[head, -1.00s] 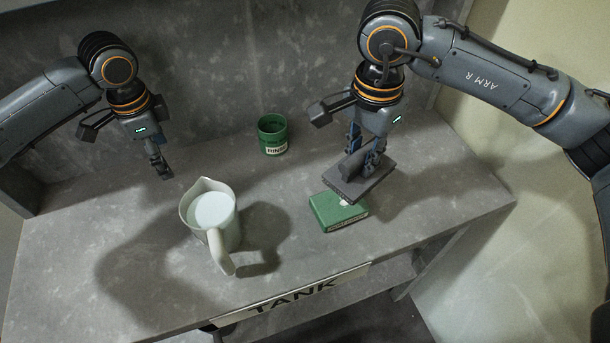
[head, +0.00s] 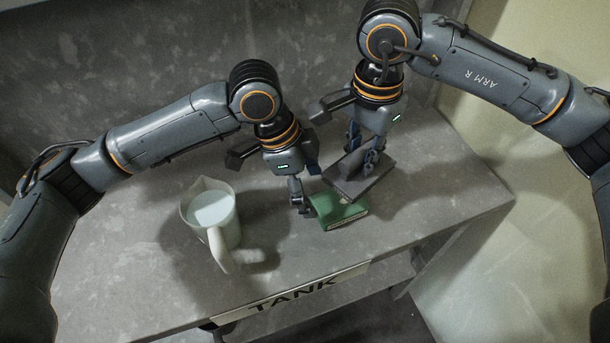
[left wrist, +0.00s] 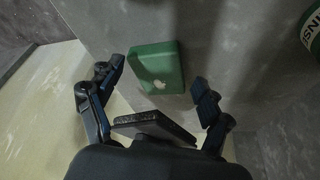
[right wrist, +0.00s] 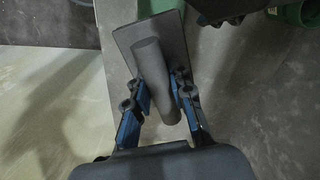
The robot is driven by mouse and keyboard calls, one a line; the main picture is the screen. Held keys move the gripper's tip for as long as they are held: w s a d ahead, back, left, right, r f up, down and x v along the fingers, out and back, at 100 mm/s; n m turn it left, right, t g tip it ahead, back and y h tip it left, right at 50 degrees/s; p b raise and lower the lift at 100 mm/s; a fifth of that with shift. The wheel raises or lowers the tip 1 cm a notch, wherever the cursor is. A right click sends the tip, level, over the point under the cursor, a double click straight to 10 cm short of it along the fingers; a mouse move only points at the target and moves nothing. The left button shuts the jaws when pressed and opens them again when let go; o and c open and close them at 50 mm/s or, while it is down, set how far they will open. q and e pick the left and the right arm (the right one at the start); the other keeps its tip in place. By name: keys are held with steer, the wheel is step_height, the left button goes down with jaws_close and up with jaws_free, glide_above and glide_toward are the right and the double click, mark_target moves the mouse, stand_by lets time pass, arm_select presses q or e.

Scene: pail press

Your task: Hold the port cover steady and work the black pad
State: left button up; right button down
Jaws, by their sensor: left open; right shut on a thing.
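The port cover, a green block (head: 338,211) with a white mark, lies on the bench. In the left wrist view the cover (left wrist: 157,62) shows beyond and between my open fingers. My left gripper (head: 302,205) is open at the cover's left end, not closed on it. My right gripper (head: 361,158) is shut on the handle of the black pad (head: 377,183), a dark flat plate. The pad is tilted and hides the cover's back right part in the head view; I cannot tell whether they touch. The right wrist view shows the pad (right wrist: 125,38) and its handle between my fingers.
A white jug (head: 212,215) of pale liquid stands on the bench, left of my left gripper. A green tin (left wrist: 312,28) shows at the left wrist view's edge, hidden in the head view. The TANK label (head: 345,279) marks the front edge. The bench's right end is clear.

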mark_target(319, 203)
arm_select(q)
steer(key=x, duration=0.4)
steer(key=shift+f, duration=0.1)
steer(key=shift+s+d+f, duration=0.1)
steer(key=shift+f, duration=0.3)
arm_select(e)
steer(key=shift+s+r, duration=0.1)
arm_select(q)
steer(key=shift+c, duration=1.2)
steer(key=shift+c, duration=0.3)
jaws_close()
steer(key=c, duration=0.5)
jaws_free()
steer(key=v, duration=1.2)
